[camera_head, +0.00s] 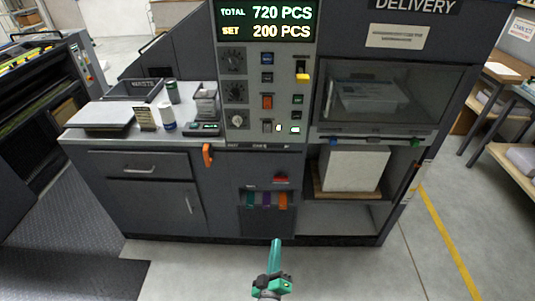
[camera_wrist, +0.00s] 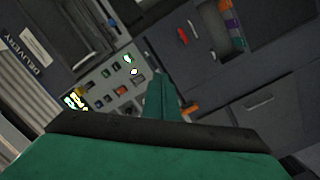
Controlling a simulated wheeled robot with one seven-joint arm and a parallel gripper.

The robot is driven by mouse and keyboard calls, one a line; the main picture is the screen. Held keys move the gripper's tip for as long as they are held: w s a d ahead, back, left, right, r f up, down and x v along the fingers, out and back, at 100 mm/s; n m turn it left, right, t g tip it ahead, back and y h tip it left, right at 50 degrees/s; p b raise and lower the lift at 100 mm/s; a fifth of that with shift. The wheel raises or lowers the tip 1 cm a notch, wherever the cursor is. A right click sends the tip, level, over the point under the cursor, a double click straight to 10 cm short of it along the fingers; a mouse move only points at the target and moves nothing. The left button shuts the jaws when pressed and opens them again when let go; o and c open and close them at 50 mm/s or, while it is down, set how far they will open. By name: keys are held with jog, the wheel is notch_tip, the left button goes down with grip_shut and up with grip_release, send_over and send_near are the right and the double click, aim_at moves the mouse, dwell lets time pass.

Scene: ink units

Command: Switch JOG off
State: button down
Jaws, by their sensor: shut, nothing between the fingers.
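The labels are too small to read, so I cannot tell which control is JOG. The panel also shows tilted in the wrist view (camera_wrist: 108,88). My teal gripper (camera_head: 276,243) is shut and empty, low in front of the machine and apart from the panel. In the wrist view its fingers (camera_wrist: 163,90) point toward the panel and cover part of it.
The display (camera_head: 265,20) reads total 720, set 200. An orange handle (camera_head: 207,155) sticks out below the panel's left. A side counter (camera_head: 90,135) at left holds a tray, cans and a small device. The delivery bay (camera_head: 350,170) holds white paper. Floor in front is clear.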

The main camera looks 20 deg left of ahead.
aim_at(268, 126)
jog(key=w+a+r+n+y, duration=0.1)
jog(key=w+a+r+n, duration=0.3)
jog(key=w+r, duration=0.4)
jog(key=w+a+r+n+t+y, duration=0.1)
jog(key=w+a+r+n, duration=0.4)
jog(key=w, duration=1)
notch_tip(268, 126, up, 3)
jog(key=shift+w+a+r, duration=0.1)
jog(key=shift+w+a, duration=0.15)
jog(key=shift+a, duration=0.55)
jog(key=shift+w, duration=0.15)
jog(key=x, duration=1.2)
jog(key=shift+w+a+r, duration=0.1)
jog(key=shift+w+a, duration=0.2)
jog(key=shift+a, duration=0.05)
jog(key=shift+w, duration=0.4)
jog(key=shift+w+r, duration=0.1)
